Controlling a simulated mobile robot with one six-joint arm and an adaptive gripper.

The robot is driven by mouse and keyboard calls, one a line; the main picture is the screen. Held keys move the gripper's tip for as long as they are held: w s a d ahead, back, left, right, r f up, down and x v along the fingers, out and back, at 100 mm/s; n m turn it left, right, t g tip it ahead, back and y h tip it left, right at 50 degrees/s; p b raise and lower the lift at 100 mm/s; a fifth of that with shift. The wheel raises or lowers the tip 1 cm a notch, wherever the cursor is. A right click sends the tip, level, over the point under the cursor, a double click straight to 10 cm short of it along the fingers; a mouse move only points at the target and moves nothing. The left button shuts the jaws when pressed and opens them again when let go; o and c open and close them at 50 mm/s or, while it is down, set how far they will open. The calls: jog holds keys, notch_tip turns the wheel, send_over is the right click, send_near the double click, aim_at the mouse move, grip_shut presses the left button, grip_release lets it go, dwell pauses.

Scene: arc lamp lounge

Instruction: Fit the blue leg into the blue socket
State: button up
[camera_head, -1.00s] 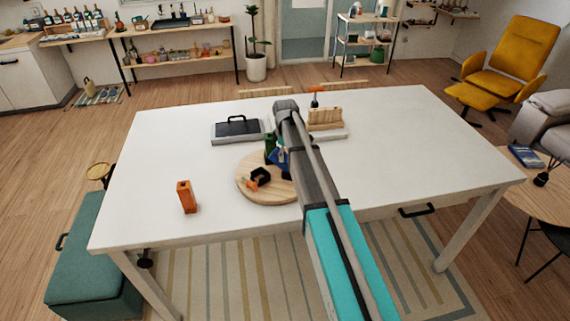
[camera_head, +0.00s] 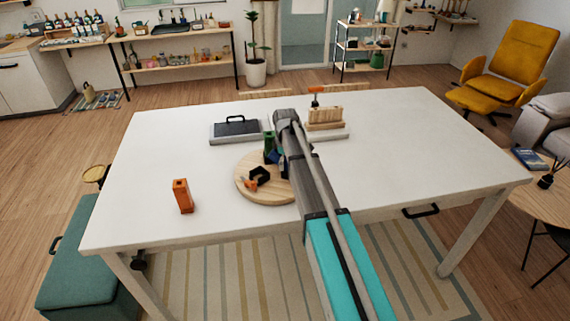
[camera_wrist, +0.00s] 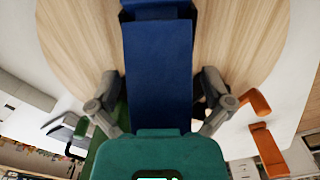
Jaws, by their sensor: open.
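The blue leg (camera_wrist: 160,65) stands out large in the wrist view, between the two fingers of my open gripper (camera_wrist: 158,103). Its near end is hidden by my gripper's body. A darker blue part (camera_wrist: 158,10) shows at its far end, against the round wooden board (camera_wrist: 75,40); I cannot tell how far the leg sits in the socket. In the head view, a little blue (camera_head: 282,157) shows beside my arm, over the round board (camera_head: 246,187). My arm hides most of the gripper there.
A green upright part (camera_head: 269,142) and a black part (camera_head: 260,174) are on the board. An orange block (camera_head: 182,196) stands on the white table (camera_head: 400,150) at left. A grey case (camera_head: 236,128) and a wooden rack (camera_head: 325,118) lie behind. The table's right side is clear.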

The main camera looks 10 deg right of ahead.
dwell(0.4)
jog(key=c, duration=1.3)
